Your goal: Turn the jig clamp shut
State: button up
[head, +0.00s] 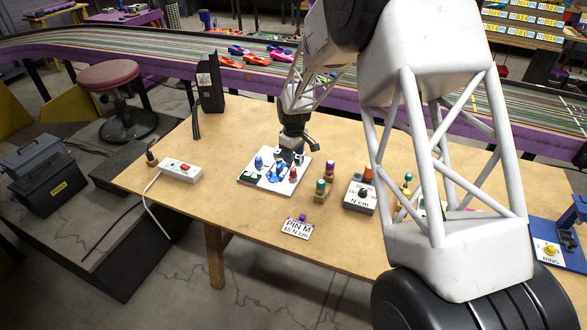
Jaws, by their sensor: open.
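The jig is a white plate (268,184) on the wooden table, left of the picture's middle. A blue piece (277,172) lies on it, with a blue knob (259,162), a red knob (293,174) and a dark green part (250,177) around it. I cannot tell which of these parts is the clamp. My gripper (290,156) is open and points down over the back half of the plate. It hides part of the jig. Whether a finger touches anything there is too small to tell.
A power strip (181,171) lies left on the table (225,190). A sign card (297,228) stands in front of the jig. Small coloured pegs (320,187) and a dial box (361,196) stand right of it. A black box (210,85) stands at the back left.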

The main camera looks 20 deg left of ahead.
aim_at(294, 169)
jog(key=shift+f, duration=3.4)
jog(key=c, duration=0.9)
